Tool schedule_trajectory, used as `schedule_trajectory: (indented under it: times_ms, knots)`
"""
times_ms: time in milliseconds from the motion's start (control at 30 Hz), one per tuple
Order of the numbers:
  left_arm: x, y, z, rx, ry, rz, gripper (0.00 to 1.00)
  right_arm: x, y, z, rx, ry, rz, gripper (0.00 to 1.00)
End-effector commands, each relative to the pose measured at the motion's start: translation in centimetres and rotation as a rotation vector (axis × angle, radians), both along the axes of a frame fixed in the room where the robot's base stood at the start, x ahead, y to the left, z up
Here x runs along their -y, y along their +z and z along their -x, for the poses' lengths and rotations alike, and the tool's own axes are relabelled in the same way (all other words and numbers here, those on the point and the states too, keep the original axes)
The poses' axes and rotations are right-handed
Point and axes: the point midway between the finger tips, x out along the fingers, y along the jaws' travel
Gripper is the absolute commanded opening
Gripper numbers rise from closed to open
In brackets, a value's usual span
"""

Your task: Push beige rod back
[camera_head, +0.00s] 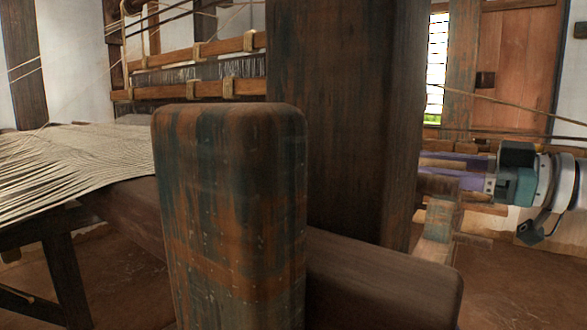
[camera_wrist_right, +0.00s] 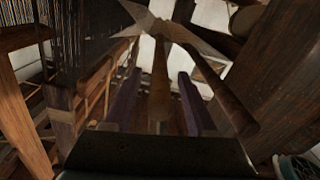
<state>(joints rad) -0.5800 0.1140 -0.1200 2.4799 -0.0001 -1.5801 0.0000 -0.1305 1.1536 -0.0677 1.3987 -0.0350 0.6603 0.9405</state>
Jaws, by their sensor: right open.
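My right gripper (camera_head: 428,171) reaches in from the right in the head view; its purple fingers run behind the thick dark post, which hides their tips. In the right wrist view the two purple fingers of the gripper (camera_wrist_right: 159,76) stand apart. A tan-brown rod (camera_wrist_right: 160,88) shows lengthwise between them, apparently without contact; I cannot tell whether it is the beige rod. I cannot make out the beige rod for certain in the head view. My left gripper is not in view.
A thick dark post (camera_head: 345,120) and a shorter worn post (camera_head: 230,210) block the middle. A heavy beam (camera_head: 380,280) crosses low. Pale warp threads (camera_head: 75,165) spread at left, and the heddle frame (camera_head: 195,80) stands behind. Thin cords cross at right.

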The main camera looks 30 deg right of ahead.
Motion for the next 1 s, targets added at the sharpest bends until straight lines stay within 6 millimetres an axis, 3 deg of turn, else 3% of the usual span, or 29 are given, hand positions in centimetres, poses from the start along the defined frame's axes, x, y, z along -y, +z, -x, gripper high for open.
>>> schedule_trajectory:
  times_ms: [200, 567, 1000]
  knots:
    - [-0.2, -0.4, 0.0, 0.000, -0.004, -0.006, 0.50, -0.7, 0.0, -1.4, 0.001, -0.002, -0.002, 0.57]
    - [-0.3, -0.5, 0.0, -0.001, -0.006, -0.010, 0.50, -0.9, 0.0, -1.7, -0.001, -0.001, -0.001, 0.57]
    - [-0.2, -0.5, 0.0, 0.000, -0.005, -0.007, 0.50, -0.9, 0.0, -1.7, -0.001, -0.001, -0.001, 0.10]
